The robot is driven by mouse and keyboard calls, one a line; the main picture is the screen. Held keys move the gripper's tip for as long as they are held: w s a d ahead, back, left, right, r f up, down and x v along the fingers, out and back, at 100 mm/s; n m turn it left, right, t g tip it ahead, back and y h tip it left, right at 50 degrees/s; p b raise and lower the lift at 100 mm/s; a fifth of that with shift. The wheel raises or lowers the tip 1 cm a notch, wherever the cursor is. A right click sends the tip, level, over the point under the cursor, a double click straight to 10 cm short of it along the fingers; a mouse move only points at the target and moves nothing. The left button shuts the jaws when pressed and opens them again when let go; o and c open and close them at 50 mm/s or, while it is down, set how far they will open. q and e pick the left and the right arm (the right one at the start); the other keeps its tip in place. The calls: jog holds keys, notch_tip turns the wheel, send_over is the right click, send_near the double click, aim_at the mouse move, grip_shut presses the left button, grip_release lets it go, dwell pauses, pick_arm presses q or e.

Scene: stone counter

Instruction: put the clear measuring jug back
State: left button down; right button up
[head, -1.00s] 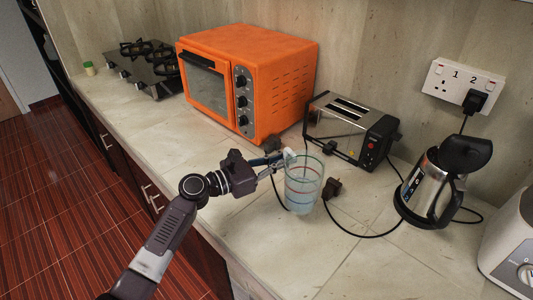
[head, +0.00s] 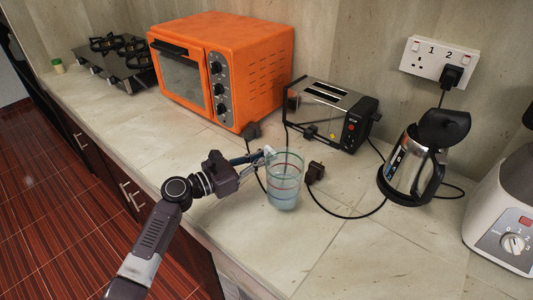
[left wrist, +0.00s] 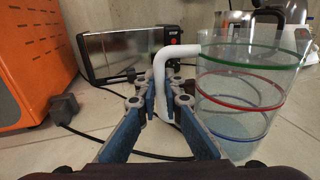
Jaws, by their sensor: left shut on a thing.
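The clear measuring jug (head: 285,182) is upright, see-through, with coloured rings and a white handle. It is at the middle of the counter in the head view, in front of the toaster; I cannot tell whether its base touches the counter. In the left wrist view the jug (left wrist: 240,105) fills the right side, with red, blue and green rings. My left gripper (head: 264,157) comes from the left and is shut on the white handle (left wrist: 160,75), which stands between its fingers (left wrist: 163,108). My right gripper is not in view.
An orange oven (head: 225,72), a toaster (head: 328,115) and a steel kettle (head: 412,165) stand along the wall. A black plug (head: 315,172) with its cable lies just right of the jug. A white appliance (head: 505,215) is at far right. The front right counter (head: 350,255) is clear.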

pick_arm(q)
jog(key=shift+f+b, duration=0.3)
jog(key=shift+f, duration=0.4)
jog(key=shift+f+b, duration=0.35)
jog(key=shift+f, duration=0.2)
jog(key=c, duration=2)
grip_release()
